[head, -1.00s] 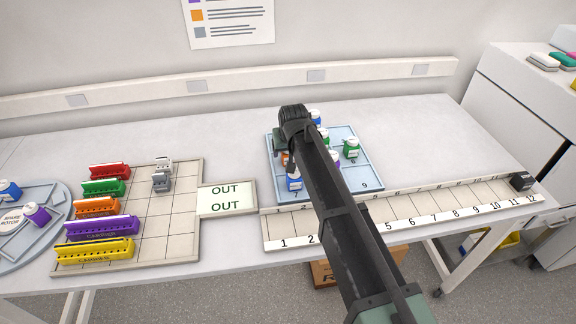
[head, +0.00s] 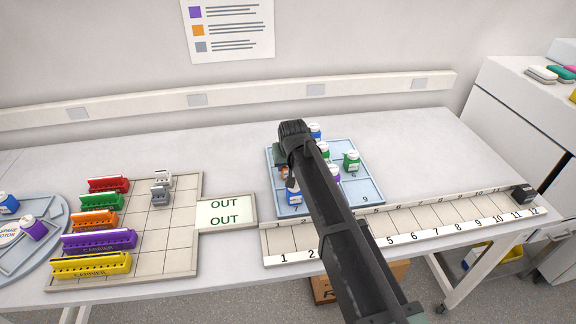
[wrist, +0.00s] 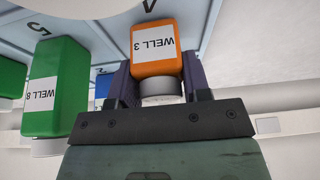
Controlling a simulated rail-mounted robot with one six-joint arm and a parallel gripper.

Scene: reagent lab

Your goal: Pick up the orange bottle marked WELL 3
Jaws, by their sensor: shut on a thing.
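The orange bottle marked WELL 3 (wrist: 153,47) has a white cap and shows upside down in the wrist view. My gripper (wrist: 158,72) is shut on it, with one dark finger on each side. The wrist view does not show clearly whether its base is clear of the tray. In the head view a small orange patch of the bottle (head: 284,172) shows beside my wrist at the tray's left side. The fingers are hidden there by my arm. The blue tray (head: 372,186) under the bottles has numbered cells.
A green bottle marked WELL 8 (wrist: 57,88) stands close beside the gripper. Blue (head: 293,196), purple (head: 333,173) and green (head: 351,160) bottles stand on the tray near my arm. Coloured carriers (head: 98,240) are at left. A numbered strip (head: 450,222) runs along the front right.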

